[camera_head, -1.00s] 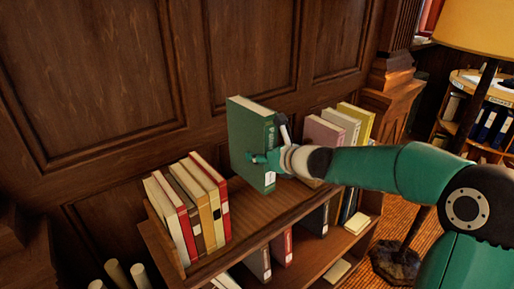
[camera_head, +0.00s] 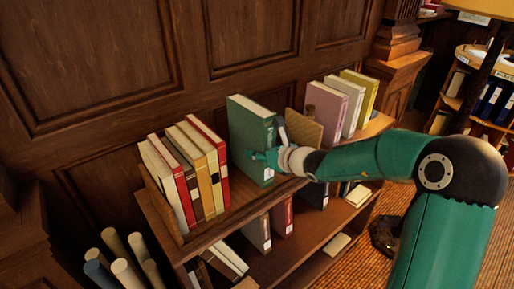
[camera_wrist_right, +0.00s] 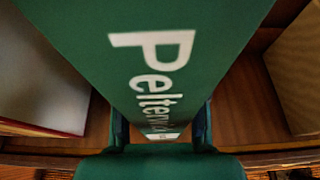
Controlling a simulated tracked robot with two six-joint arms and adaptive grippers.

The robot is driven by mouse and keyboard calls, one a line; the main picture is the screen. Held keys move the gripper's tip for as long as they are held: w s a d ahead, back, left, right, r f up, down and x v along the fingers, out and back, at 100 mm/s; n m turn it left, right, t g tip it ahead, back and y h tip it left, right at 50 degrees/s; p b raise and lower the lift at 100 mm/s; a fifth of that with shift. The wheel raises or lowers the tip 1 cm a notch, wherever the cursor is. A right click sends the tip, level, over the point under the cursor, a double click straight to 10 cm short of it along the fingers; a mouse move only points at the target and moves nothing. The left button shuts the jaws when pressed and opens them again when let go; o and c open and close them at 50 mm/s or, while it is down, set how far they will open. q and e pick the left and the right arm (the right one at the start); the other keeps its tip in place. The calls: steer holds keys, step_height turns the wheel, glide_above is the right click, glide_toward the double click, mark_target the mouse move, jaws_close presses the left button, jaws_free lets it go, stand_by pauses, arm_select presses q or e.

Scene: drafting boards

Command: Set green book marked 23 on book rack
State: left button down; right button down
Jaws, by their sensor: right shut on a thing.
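The green book (camera_head: 249,135) stands upright in the gap on the top shelf of the wooden book rack (camera_head: 245,206). My right gripper (camera_head: 268,157) is shut on its spine side. In the right wrist view the green spine (camera_wrist_right: 150,50) shows large white lettering, and the gripper fingers (camera_wrist_right: 160,135) lie on both sides of it. A white label sits low on the spine; its number is too small to read. I cannot tell whether the book's bottom edge touches the shelf. My left gripper is not in view.
Several red, brown and tan books (camera_head: 187,172) stand left of the green book. A wooden divider (camera_head: 305,132) and pink, white and yellow books (camera_head: 340,108) stand to its right. Rolled papers (camera_head: 122,262) stand at lower left. A wood-panelled wall is behind.

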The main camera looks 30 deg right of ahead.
steer(key=c, duration=1.1)
jaws_free()
steer(key=shift+f, duration=0.15)
steer(key=o, duration=0.5)
steer(key=shift+s, duration=0.15)
steer(key=v, duration=1.2)
